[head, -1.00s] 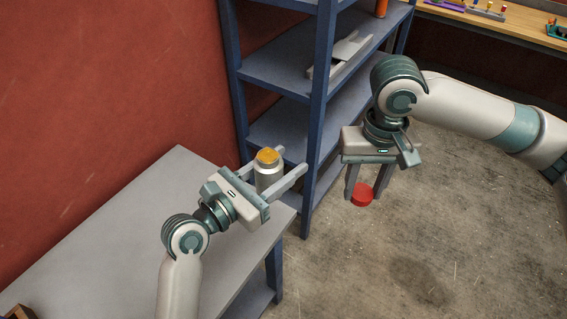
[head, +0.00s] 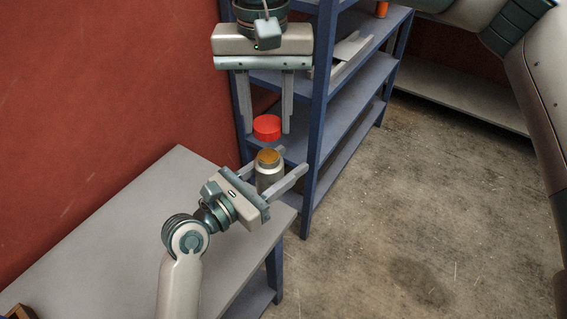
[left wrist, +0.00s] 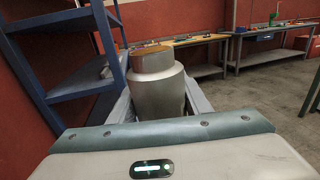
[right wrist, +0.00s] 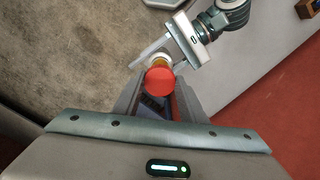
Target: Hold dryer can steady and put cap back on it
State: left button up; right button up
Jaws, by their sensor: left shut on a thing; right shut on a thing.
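The can fills the middle of the left wrist view (left wrist: 156,85). The red cap (head: 267,127) is held by my right gripper (head: 267,128), above the can and apart from it in the head view. In the right wrist view the cap (right wrist: 159,80) sits between the fingers and covers most of the can, whose pale rim shows behind it.
A blue shelf unit (head: 318,110) stands just behind and to the right of the can. A grey table (head: 150,225) lies under my left arm, mostly clear. A red wall (head: 100,90) is at the left. Open concrete floor (head: 420,200) is at the right.

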aim_at(269, 156)
dwell(0.4)
jog(key=shift+f, duration=1.95)
jog(key=shift+f, duration=0.15)
jog(key=shift+f, duration=0.75)
jog(key=shift+f, duration=0.55)
